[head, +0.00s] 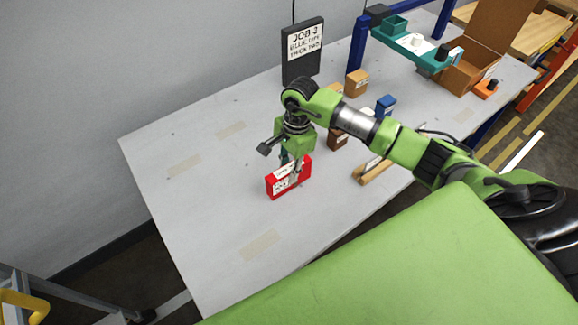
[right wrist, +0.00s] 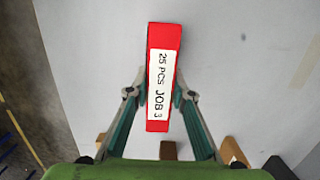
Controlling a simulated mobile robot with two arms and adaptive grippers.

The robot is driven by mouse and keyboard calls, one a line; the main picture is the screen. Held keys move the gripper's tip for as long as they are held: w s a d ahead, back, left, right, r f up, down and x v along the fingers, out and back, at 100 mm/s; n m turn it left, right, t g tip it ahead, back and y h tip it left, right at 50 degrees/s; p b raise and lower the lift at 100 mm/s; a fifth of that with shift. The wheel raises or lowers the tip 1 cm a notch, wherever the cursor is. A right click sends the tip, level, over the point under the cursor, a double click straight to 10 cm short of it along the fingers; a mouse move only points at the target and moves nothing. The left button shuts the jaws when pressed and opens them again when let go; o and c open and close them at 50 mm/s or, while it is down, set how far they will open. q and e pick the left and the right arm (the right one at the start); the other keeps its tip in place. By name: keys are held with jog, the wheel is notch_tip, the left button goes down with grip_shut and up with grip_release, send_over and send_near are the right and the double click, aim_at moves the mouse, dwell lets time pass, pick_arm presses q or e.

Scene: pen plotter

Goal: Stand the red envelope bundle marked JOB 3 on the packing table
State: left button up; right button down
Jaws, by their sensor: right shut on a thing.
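The red envelope bundle (head: 275,187) is upright on its long narrow side at the middle of the grey-white packing table (head: 205,205). Its white label shows in the head view but is too small to read there. In the right wrist view the bundle (right wrist: 164,36) shows its narrow top, with a label reading "25 PCS JOB 3". My right gripper (head: 291,164) points down over it and is shut on it, one finger on each long side. I cannot tell whether its underside touches the table. My left gripper is out of view.
A black sign (head: 302,50) reading JOB 3 stands at the table's back. Cardboard boxes (head: 356,82), a blue block (head: 385,105) and wooden strips (head: 374,170) lie right of the bundle. A teal plotter part (head: 412,45) and open carton (head: 468,76) are farther right. The table's left is clear.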

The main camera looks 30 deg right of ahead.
jog(key=shift+f, duration=0.15)
jog(key=c, duration=1.8)
grip_release()
